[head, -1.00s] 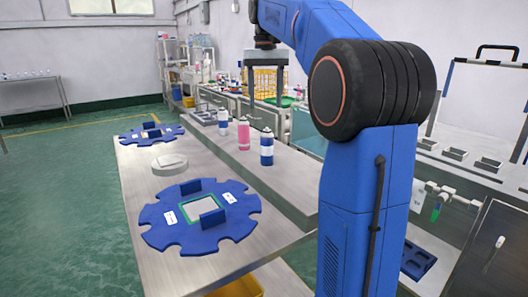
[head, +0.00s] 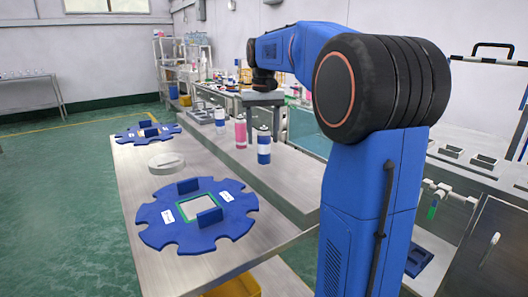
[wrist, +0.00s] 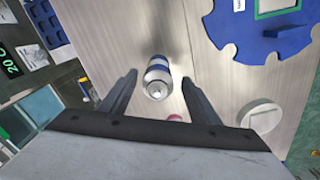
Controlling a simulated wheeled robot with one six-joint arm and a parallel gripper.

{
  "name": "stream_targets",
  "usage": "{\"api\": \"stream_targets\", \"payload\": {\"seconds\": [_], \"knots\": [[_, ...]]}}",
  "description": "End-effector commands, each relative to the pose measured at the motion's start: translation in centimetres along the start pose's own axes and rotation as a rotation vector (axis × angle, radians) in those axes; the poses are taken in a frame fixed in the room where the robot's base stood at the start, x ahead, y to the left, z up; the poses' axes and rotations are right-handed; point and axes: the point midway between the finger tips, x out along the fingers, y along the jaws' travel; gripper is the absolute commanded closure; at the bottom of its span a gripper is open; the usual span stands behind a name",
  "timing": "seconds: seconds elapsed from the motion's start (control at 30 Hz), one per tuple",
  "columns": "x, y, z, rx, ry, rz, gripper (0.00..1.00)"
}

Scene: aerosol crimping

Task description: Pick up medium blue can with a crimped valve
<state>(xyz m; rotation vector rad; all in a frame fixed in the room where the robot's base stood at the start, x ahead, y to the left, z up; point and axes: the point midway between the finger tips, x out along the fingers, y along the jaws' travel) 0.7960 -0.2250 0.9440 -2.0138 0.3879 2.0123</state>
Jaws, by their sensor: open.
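A blue-and-white can (head: 264,147) with a silver top stands upright on the raised metal shelf, nearest in a row of cans. In the wrist view the can (wrist: 158,75) shows between my fingers, with a small valve on its top; crimping is too small to judge. My gripper (head: 263,118) is open above the row, fingers pointing down. In the wrist view my gripper (wrist: 159,79) has a finger on each side of the can, with gaps and no visible contact. A pink can (head: 240,132) stands behind it, mostly hidden by my gripper's body in the wrist view (wrist: 175,118).
Another blue-and-white can (head: 221,119) stands at the row's far end, near a grey tray (head: 200,116). Blue notched discs (head: 160,234) and a white round piece (head: 166,162) lie on the lower table to the left. The shelf front is clear.

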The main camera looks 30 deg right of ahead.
Motion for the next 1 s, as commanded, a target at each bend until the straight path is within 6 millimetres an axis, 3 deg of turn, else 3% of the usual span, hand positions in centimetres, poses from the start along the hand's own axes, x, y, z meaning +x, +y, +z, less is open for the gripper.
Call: {"api": "stream_targets", "payload": {"seconds": [0.33, 0.63, 0.67, 0.83, 1.0], "knots": [[4.2, 0.4, 0.2, 0.0, -0.001, 0.0, 0.44], [4.8, 0.4, 0.2, 0.0, -0.001, 0.0, 0.44], [4.7, 0.4, 0.2, 0.0, -0.001, 0.0, 0.46], [4.7, 0.4, 0.2, 0.0, -0.001, 0.0, 0.87], [4.7, 0.4, 0.2, 0.0, -0.001, 0.0, 0.88]]}}
